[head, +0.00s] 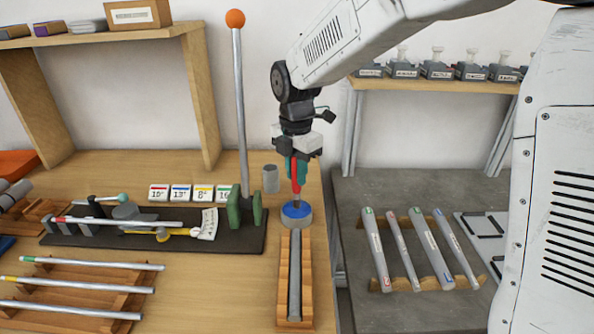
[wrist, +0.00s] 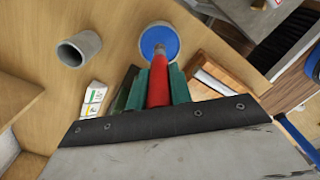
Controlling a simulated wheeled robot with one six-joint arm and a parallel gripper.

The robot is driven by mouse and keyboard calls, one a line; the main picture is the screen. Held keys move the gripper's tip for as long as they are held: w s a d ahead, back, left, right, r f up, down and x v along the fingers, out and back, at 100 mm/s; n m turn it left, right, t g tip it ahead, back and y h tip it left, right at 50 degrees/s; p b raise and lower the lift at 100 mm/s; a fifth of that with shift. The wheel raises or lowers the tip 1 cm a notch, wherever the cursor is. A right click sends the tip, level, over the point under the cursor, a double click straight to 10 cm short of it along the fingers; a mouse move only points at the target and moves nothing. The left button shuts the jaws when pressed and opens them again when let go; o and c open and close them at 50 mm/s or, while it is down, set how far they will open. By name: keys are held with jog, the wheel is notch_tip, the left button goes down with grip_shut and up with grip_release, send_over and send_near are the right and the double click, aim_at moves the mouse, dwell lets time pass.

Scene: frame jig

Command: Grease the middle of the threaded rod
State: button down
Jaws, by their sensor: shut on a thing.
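My gripper (head: 297,168) is shut on a red-handled tool (head: 297,178), which points straight down. The handle (wrist: 158,82) also shows between the green fingers in the wrist view. The tool's lower end is at a round grey pot with a blue top (head: 297,210); I cannot tell whether it touches the blue or is just above it. The pot (wrist: 158,38) shows beyond the handle in the wrist view. A long grey rod (head: 295,275), likely the threaded rod, lies in a wooden cradle (head: 283,290) just in front of the pot. Its thread is too small to see.
A grey hollow cylinder (head: 271,179) stands behind the pot. A tall post with an orange ball (head: 235,18) rises to the left, beside a dark gauge fixture (head: 150,238). Several rods lie on a rack (head: 75,285) at left. A grey table (head: 380,190) with labelled tubes is at right.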

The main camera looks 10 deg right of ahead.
jog(key=shift+f, duration=0.6)
dwell(1.3)
jog(key=shift+r, duration=0.1)
jog(key=shift+r, duration=3.45)
